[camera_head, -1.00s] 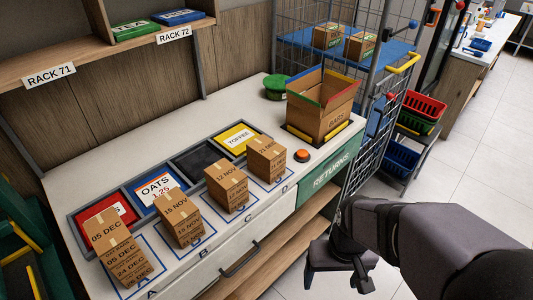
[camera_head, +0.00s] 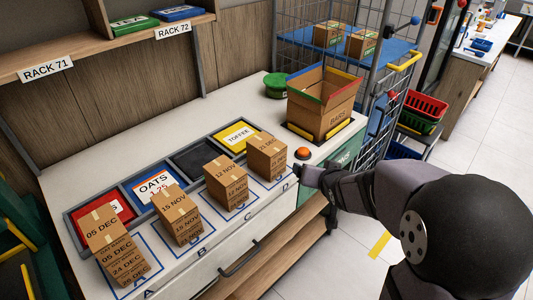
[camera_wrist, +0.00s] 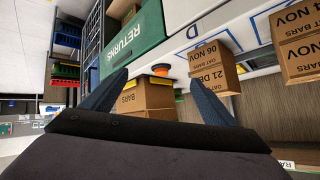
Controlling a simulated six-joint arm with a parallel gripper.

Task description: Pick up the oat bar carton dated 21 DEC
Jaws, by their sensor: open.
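Similar cartons stand left along the row: one (camera_head: 228,184), one (camera_head: 179,213) and one (camera_head: 117,246). An orange button (camera_head: 303,153) and an open BARS box (camera_head: 320,105) are close behind my gripper. A wire cage (camera_head: 365,60) stands at the right.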

